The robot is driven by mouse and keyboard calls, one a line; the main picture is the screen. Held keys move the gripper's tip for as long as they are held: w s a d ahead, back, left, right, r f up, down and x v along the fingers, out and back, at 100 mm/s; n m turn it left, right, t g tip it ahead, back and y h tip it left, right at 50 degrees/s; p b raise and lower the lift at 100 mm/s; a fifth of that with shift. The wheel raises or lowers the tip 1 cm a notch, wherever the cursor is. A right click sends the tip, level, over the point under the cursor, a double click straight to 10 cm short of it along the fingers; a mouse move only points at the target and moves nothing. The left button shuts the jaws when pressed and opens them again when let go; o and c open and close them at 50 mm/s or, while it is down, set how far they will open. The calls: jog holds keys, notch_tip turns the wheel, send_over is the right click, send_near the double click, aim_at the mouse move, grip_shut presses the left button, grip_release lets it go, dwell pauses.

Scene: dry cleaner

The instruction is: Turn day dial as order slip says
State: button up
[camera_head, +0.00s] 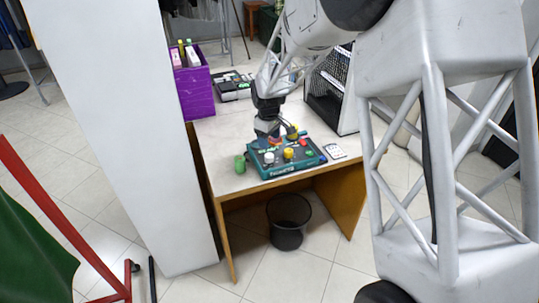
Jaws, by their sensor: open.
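A teal control box (280,172) sits near the front of the desk, with several knobs and buttons on its top. A white knob (269,158) is at its left and a yellow knob (288,153) near its middle. Red and green buttons are at its right. I cannot tell which knob is the day dial. A small white card (335,151), possibly the order slip, lies to the right of the box; its print is too small to read. My gripper (280,138) is over the back of the box, open; its fingertips are partly hidden and contact is unclear.
A green cylinder (240,163) stands just left of the box. A purple bin (196,92) and a dark device (232,87) are farther back. A black mesh rack (330,92) stands at the right. A white panel (130,130) borders the desk's left side.

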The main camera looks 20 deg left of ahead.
aim_at(270, 155)
jog(key=shift+f, duration=0.1)
jog(key=shift+w+f, duration=0.1)
jog(key=shift+f, duration=3.7)
jog(key=shift+c, duration=0.3)
jog(key=c, duration=0.9)
jog(key=shift+o, duration=0.2)
